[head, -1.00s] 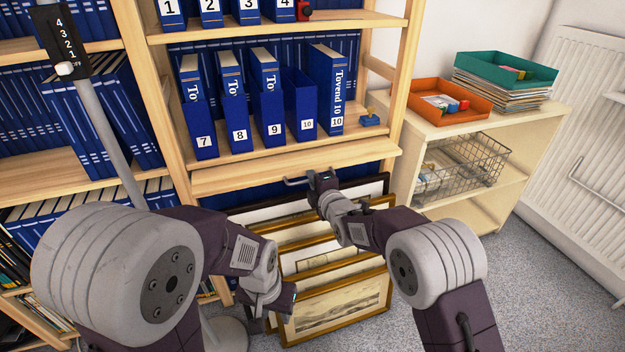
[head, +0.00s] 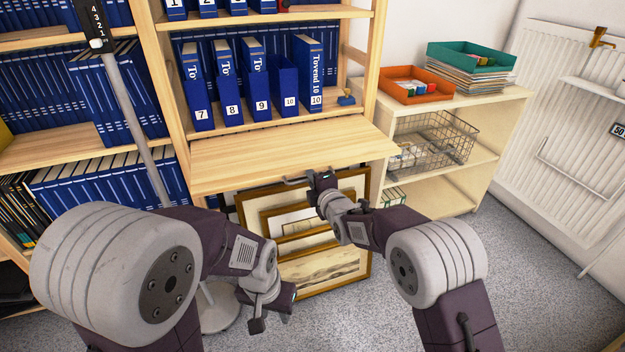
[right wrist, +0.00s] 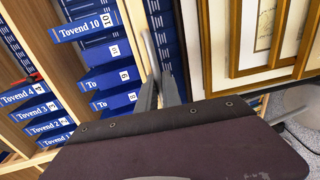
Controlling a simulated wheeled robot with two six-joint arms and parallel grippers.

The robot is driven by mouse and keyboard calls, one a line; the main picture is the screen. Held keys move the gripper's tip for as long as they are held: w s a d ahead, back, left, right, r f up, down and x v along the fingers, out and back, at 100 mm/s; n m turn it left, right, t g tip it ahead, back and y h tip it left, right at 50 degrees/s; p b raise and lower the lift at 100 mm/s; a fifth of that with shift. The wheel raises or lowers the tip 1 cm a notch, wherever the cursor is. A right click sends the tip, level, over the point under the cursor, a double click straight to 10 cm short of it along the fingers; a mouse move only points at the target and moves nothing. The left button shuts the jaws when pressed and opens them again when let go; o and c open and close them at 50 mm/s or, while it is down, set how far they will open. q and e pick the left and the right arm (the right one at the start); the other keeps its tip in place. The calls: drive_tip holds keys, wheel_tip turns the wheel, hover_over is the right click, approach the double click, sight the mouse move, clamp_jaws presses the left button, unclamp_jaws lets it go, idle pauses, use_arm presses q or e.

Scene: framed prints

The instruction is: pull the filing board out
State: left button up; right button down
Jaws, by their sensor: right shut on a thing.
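The filing board (head: 290,150) is a flat light wooden board, drawn partly out of the bookcase below the row of blue binders. A grey bar handle (head: 293,182) is on its front edge. My right gripper (head: 314,184) is shut on this handle. In the right wrist view, the fingers (right wrist: 160,92) are at the grey handle (right wrist: 149,48), beside the pale board (right wrist: 135,30). My left gripper (head: 270,316) hangs low in front of the framed prints, away from the board. Its finger gap is unclear.
Blue binders (head: 227,85) stand on the shelf above the board. Framed prints (head: 320,268) lean below it. A low shelf unit (head: 468,105) with trays (head: 415,90) and a wire basket (head: 432,145) stands to the right. Grey floor (head: 530,260) is clear at right.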

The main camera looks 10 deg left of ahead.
drive_tip(key=c, duration=1.8)
unclamp_jaws()
drive_tip(key=p+v, duration=0.2)
drive_tip(key=v, duration=0.7)
